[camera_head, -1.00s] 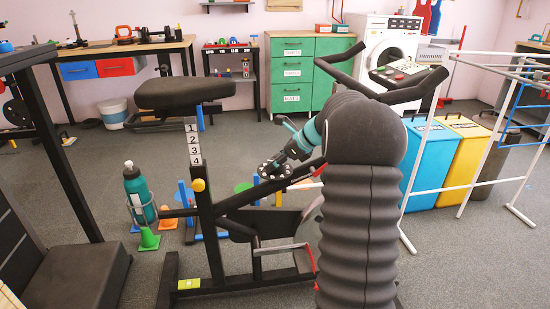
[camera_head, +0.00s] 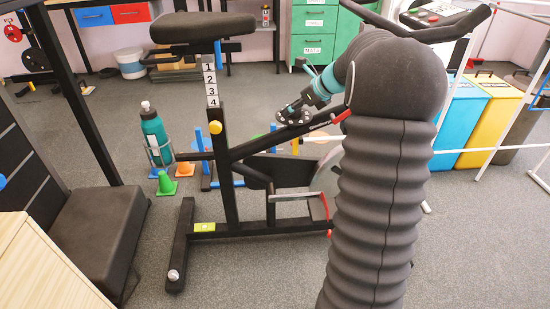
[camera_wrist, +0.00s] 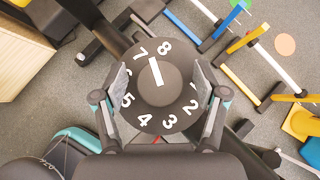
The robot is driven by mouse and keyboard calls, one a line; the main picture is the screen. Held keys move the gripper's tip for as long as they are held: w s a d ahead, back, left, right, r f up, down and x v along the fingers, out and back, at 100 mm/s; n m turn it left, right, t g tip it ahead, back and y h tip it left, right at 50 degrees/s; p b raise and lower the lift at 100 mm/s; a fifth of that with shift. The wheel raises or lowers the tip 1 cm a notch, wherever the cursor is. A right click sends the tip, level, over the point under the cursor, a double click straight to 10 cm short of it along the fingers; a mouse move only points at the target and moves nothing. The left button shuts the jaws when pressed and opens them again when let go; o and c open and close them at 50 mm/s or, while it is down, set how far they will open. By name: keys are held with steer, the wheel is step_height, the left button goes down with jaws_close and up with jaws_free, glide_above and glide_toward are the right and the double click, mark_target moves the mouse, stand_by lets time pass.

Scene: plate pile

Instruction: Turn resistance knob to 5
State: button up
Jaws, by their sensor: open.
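The resistance knob (camera_wrist: 158,71) is a round dark cap on a black dial with white numbers, in the middle of the wrist view. Its white line points up between 7 and 8. The 5 is at the lower left; the 6 is hidden behind a finger. A small red mark shows just below the dial. In the head view my gripper (camera_head: 294,112) is over the exercise bike's (camera_head: 229,165) frame.
A teal bottle (camera_head: 155,135) and small cones stand left of the bike. A black padded bench (camera_head: 95,225) is at the left. A white rack (camera_head: 482,110) and blue and yellow bins are at the right. The floor in front of the bike is clear.

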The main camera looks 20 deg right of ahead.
steer(key=shift+f+m+t+h+b, duration=0.2)
steer(key=shift+m+t+h+b, duration=0.1)
steer(key=shift+m+h+b, duration=0.5)
steer(key=shift+m, duration=0.4)
steer(key=p+v, duration=0.1)
steer(key=v, duration=0.7)
steer(key=shift+a+r, duration=0.1)
steer(key=shift+r, duration=0.1)
steer(key=s+a+n+g+h, duration=0.1)
steer(key=s+a+n+g, duration=0.1)
steer(key=s+a+n, duration=1.6)
steer(key=shift+s+a+f+n+g, duration=0.3)
steer(key=shift+s+a+f+n, duration=0.15)
steer(key=shift+s+n, duration=0.95)
